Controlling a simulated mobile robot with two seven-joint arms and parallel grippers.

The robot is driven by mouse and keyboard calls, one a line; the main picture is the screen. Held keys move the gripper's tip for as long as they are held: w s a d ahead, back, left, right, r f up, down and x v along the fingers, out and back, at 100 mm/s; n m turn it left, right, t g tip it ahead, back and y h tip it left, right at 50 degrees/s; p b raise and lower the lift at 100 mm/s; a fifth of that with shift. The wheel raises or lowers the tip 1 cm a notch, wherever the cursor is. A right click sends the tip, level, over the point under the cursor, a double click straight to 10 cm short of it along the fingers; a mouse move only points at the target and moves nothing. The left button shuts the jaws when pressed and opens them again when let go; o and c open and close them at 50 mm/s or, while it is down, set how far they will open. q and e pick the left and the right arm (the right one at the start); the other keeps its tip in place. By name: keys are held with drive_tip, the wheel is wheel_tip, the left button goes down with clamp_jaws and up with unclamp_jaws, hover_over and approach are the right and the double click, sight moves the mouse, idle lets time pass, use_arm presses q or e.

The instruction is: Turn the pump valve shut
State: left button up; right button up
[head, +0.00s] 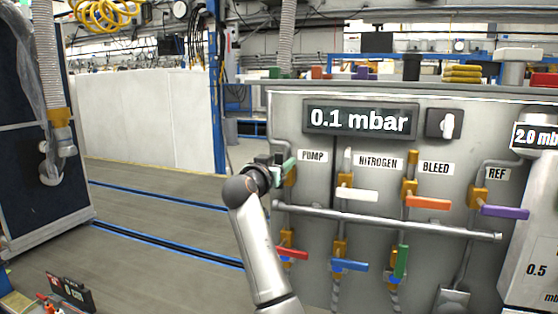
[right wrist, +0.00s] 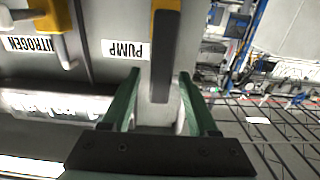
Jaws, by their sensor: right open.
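The pump valve has an orange body (head: 291,177) below the PUMP label (head: 313,156) on the grey panel. In the head view its handle is hidden by my gripper. In the right wrist view, which is upside down, a dark grey handle (right wrist: 161,72) runs from the orange valve body (right wrist: 166,5) between my fingers. My right gripper (head: 284,166) has green fingers and is open around the handle, one finger on each side. I cannot tell whether either finger touches it. My left gripper is not in view.
To the right are the white nitrogen handle (head: 358,195), the orange bleed handle (head: 429,203) and the purple REF handle (head: 504,212). Red (head: 292,254), blue (head: 350,265) and green (head: 401,261) handles sit below a horizontal pipe (head: 390,223). The display (head: 360,120) reads 0.1 mbar. Open floor lies left.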

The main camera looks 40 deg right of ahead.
drive_tip(key=shift+c, duration=0.2)
clamp_jaws()
idle(0.3)
idle(0.9)
